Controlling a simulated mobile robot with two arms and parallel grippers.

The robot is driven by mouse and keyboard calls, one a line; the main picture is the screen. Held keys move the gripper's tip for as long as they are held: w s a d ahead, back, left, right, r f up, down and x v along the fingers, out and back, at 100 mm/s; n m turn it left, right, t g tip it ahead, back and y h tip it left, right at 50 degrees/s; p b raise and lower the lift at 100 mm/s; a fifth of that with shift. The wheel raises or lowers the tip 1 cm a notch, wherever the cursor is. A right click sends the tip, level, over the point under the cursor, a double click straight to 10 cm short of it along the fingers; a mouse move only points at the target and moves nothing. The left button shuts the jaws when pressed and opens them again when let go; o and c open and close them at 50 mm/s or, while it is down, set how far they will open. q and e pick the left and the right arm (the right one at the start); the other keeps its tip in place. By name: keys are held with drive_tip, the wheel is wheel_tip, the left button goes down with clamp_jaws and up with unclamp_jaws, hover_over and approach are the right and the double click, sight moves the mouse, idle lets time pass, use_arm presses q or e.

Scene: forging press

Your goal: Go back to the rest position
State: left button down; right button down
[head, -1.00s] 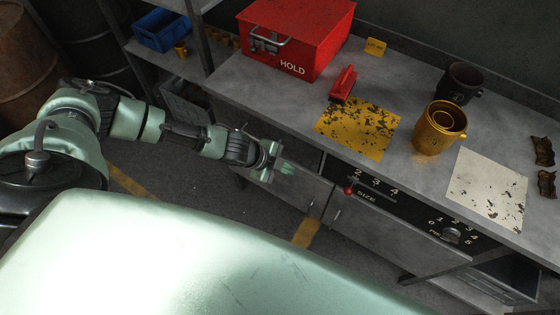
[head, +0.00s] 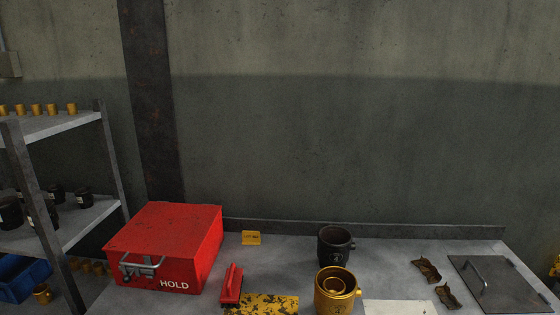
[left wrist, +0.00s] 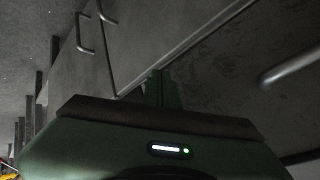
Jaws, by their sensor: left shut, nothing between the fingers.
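My left gripper (left wrist: 160,88) shows in the left wrist view as a green body with a narrow green finger pair close together, shut and empty. It faces grey cabinet fronts (left wrist: 150,35) with bar handles, and touches nothing that I can see. Neither gripper shows in the head view now. My right gripper is not in any view.
The grey workbench (head: 400,252) carries a red HOLD box (head: 175,245), a red-handled brush (head: 232,284), a gold cup (head: 335,292), a dark cup (head: 335,245), brown scraps (head: 428,268) and a metal plate with handle (head: 505,285). A shelf rack (head: 60,128) stands left.

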use_arm(q)
drive_tip(key=s+a+f+n+g+y, duration=0.1)
drive_tip(key=s+a+f+n, duration=0.2)
drive_tip(key=s+f, duration=0.65)
drive_tip(key=s+a+f+n+g+y, duration=0.2)
drive_tip(key=s+f+n, duration=0.1)
drive_tip(key=s+f, duration=0.65)
drive_tip(key=s+f+n+g, duration=0.2)
drive_tip(key=s+f, duration=0.1)
drive_tip(key=s, duration=0.9)
drive_tip(key=s+f+n+g+b, duration=0.1)
drive_tip(key=s+f, duration=0.3)
drive_tip(key=s, duration=0.9)
drive_tip(key=shift+s+d+n+g+y, duration=0.15)
drive_tip(key=shift+d+n+g+y, duration=0.15)
drive_tip(key=shift+n+g+y, duration=0.15)
